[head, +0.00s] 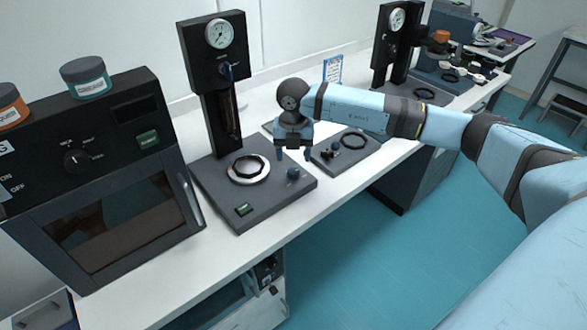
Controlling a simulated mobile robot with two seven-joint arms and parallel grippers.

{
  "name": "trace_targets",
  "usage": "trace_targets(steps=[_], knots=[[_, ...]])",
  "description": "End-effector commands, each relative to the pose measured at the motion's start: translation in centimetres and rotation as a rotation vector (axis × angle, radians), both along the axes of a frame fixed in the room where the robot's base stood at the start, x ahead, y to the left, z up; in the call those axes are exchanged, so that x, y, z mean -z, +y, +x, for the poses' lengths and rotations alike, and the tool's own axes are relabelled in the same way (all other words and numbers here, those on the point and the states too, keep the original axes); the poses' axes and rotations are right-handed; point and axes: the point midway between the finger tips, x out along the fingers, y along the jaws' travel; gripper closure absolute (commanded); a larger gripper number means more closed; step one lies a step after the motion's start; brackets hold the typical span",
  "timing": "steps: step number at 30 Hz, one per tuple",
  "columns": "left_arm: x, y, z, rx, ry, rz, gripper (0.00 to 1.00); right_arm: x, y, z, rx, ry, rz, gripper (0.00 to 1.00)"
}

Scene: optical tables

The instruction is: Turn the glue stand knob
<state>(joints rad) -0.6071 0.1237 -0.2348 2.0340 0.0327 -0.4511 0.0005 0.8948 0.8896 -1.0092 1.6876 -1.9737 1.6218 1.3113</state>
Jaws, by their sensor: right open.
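The glue stand (213,95) is a dark upright column with a round pressure gauge (219,33) at its top and a flat grey base. A small dark knob (293,174) sits on the base's right side, beside a metal ring (248,169). Another small blue-tipped knob (227,69) sits on the column below the gauge. My right gripper (294,156) points down just above the base knob, its fingers apart and nothing seen between them. I cannot tell whether it touches the knob. My left gripper is out of view.
A dark oven-like box (120,190) with jars on top stands at the left. A flat plate with a black ring (355,141) lies to the right of the stand. A second gauge stand (393,45) is farther back. The white bench front (215,275) is clear.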

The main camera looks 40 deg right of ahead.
Motion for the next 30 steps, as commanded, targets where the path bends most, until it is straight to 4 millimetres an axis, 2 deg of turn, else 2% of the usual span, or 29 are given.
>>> trace_targets(steps=[3, 9, 14, 21, 22, 28, 30], knots=[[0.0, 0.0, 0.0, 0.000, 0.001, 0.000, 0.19, 2.4, 0.0, -0.1, 0.001, 0.004, 0.000, 0.39], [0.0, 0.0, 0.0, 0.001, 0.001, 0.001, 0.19, 5.0, 0.0, 0.0, 0.001, 0.001, 0.001, 0.39], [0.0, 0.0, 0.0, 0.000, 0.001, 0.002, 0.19, 5.8, 0.1, 0.0, -0.001, 0.001, 0.001, 0.39], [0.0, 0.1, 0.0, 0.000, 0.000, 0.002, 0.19, 5.9, 0.0, 0.0, -0.001, 0.000, 0.001, 0.39], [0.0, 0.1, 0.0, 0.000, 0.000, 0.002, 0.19, 5.9, 0.0, 0.0, -0.001, 0.000, 0.001, 0.41], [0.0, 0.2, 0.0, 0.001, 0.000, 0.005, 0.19, 5.9, 0.0, 0.0, -0.001, 0.000, 0.001, 0.87], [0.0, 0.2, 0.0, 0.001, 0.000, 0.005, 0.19, 5.9, 0.0, 0.0, -0.001, 0.000, 0.001, 0.88]])
